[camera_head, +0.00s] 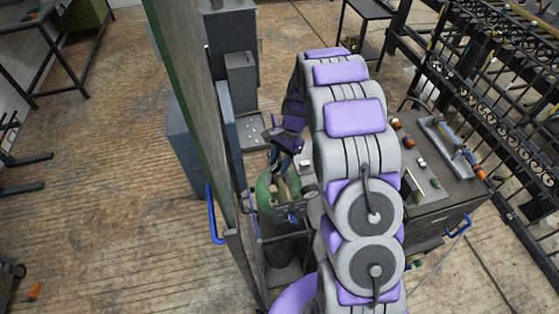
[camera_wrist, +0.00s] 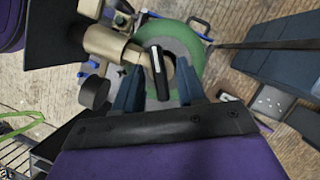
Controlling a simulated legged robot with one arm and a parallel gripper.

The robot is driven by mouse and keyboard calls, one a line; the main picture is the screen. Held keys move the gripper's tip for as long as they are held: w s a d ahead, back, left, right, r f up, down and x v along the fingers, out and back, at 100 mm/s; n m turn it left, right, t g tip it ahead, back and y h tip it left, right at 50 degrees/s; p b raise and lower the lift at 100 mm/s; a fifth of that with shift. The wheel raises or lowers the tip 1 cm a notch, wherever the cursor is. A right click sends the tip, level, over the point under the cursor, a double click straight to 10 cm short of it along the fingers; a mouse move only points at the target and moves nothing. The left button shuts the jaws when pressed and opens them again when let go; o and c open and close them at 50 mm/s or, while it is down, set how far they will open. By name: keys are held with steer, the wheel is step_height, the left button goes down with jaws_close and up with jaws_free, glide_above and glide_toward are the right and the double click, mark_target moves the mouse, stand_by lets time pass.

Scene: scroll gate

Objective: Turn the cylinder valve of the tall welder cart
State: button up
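The gas cylinder with a green top (camera_head: 264,190) stands in a dark cart, partly behind my arm. Its brass valve (camera_head: 282,190) shows below my gripper (camera_head: 283,162), which points down at it. The wrist view shows the green cylinder top (camera_wrist: 183,38), the brass valve body (camera_wrist: 108,44) and a dark valve handle with a pale stripe (camera_wrist: 156,62). My gripper (camera_wrist: 160,88) is open, with blue-grey fingers apart. The handle lies just beyond the fingertips, between them in the picture. I cannot tell whether they touch it.
A tall panel with a green edge (camera_head: 190,100) stands close left of the cylinder. Grey cabinets (camera_head: 232,45) stand behind it. A dark tool table (camera_head: 445,195) and black ironwork gates (camera_head: 500,60) are at the right. The wooden floor at left (camera_head: 110,150) is largely clear.

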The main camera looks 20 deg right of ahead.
jaws_close()
steer(key=shift+n, duration=0.3)
stand_by(0.3)
steer(key=n, duration=0.2)
steer(key=n+g+h, duration=0.1)
steer(key=n, duration=0.1)
steer(key=shift+w+r+n, duration=0.1)
steer(key=shift+w+n, duration=0.1)
steer(key=shift+n, duration=0.1)
steer(key=n+h, duration=0.1)
steer(key=n, duration=0.1)
steer(key=n+g+h, duration=0.1)
steer(key=n, duration=0.1)
steer(key=shift+a+b, duration=0.2)
steer(key=shift+b, duration=0.1)
steer(key=n+h, duration=0.1)
steer(key=n, duration=0.2)
steer(key=n+h, duration=0.1)
steer(key=n, duration=0.3)
steer(key=shift+a+h+p, duration=0.2)
steer(key=shift+h+p, duration=0.1)
steer(key=shift+p, duration=0.05)
steer(key=n, duration=0.2)
steer(key=shift+r+n+t+h+p, duration=0.1)
steer(key=shift+n+t+h+p, duration=0.2)
steer(key=shift+t+h+p, duration=0.1)
steer(key=shift+s+a+n+t+h+p, duration=0.1)
steer(key=shift+n+t+h+p, duration=0.5)
steer(key=shift+n, duration=1)
